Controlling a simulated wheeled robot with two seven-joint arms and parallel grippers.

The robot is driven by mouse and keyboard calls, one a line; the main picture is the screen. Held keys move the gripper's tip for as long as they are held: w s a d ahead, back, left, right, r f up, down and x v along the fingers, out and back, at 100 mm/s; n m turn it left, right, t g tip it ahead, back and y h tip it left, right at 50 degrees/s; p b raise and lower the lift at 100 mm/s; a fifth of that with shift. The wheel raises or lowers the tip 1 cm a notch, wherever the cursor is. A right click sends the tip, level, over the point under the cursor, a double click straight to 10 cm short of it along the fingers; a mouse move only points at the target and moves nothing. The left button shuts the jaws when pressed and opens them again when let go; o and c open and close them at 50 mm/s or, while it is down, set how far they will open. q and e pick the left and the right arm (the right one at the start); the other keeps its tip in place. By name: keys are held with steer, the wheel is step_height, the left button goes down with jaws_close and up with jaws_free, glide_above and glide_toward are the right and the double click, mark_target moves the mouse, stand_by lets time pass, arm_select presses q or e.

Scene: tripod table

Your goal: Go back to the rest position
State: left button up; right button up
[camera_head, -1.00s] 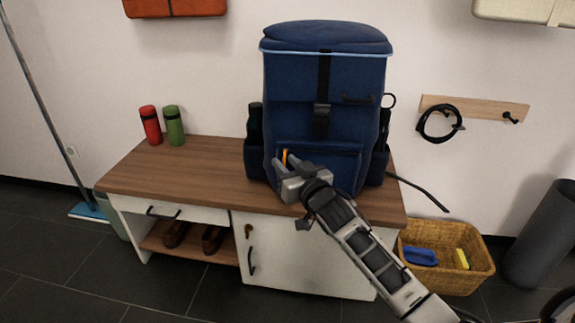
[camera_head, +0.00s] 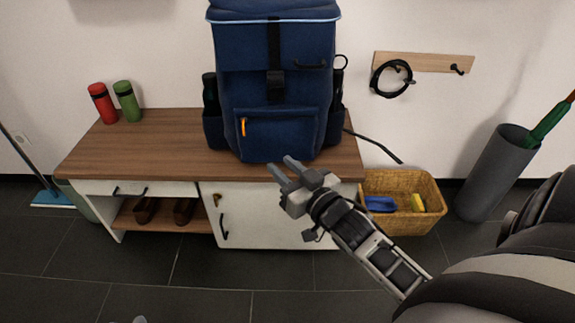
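My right gripper (camera_head: 281,169) is in front of the bench, just below and in front of the blue backpack (camera_head: 275,85). Its two fingers are spread apart with nothing between them, so it is open and empty. The backpack stands upright on the wooden bench top (camera_head: 165,143). An orange zipper pull (camera_head: 243,127) hangs on its front pocket, clear of the gripper. My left gripper is not clearly in view; only a small grey piece shows at the bottom edge.
A red bottle (camera_head: 102,103) and a green bottle (camera_head: 127,101) stand on the bench's left. A wicker basket (camera_head: 418,221) and a grey bin (camera_head: 492,175) stand to the right. A mop (camera_head: 50,197) leans at far left. The dark floor (camera_head: 205,282) in front is clear.

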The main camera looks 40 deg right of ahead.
arm_select(q)
steer(key=shift+w+a, duration=0.1)
arm_select(e)
steer(key=shift+s, duration=0.4)
arm_select(q)
steer(key=shift+w+r, duration=0.2)
steer(key=shift+w, duration=0.05)
